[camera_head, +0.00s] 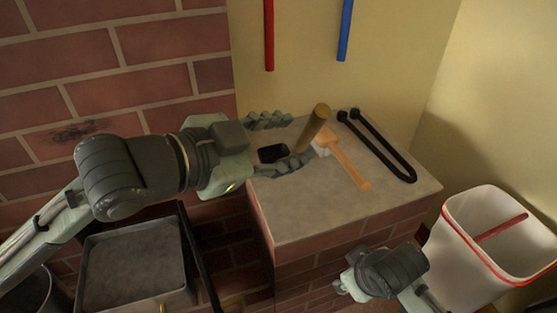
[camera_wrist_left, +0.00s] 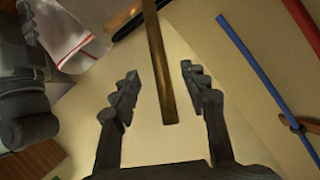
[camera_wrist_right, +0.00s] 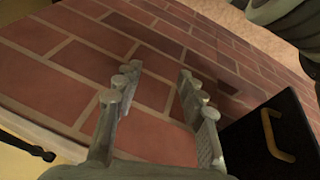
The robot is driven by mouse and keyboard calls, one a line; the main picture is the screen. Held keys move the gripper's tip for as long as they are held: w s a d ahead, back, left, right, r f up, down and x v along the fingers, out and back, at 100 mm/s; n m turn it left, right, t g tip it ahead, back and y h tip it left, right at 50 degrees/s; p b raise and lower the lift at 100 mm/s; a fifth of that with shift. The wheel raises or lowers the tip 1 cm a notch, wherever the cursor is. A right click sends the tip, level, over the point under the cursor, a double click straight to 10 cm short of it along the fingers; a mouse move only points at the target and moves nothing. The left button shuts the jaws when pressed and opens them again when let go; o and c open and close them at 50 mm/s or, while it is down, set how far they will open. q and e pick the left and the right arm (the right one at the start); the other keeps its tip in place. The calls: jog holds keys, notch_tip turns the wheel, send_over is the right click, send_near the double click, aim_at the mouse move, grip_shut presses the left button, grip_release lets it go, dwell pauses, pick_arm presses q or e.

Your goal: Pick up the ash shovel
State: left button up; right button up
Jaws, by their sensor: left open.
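The ash shovel has a dark pan (camera_head: 273,153) and a brownish rod handle (camera_head: 314,127) that slants up from the counter's brick-sided top. The handle (camera_wrist_left: 157,60) also shows in the left wrist view, between the two fingers and apart from both. My left gripper (camera_head: 298,139) is open, with its fingers spread on either side of the handle. Its fingers also show in the left wrist view (camera_wrist_left: 158,90). My right gripper (camera_head: 348,283) is low in front of the counter. In the right wrist view its fingers (camera_wrist_right: 157,88) are apart with nothing between them.
A wooden-handled brush (camera_head: 348,165) and black tongs (camera_head: 385,145) lie right of the shovel on the counter (camera_head: 310,220). A white bin (camera_head: 480,250) with a red rim stands right. A grey metal tray (camera_head: 135,265) is lower left. Red and blue rods are at the wall.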

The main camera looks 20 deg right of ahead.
aim_at(302, 136)
pick_arm(q)
jog(key=x, duration=0.5)
jog(key=shift+d, duration=0.1)
jog(key=shift+c, duration=0.5)
grip_shut()
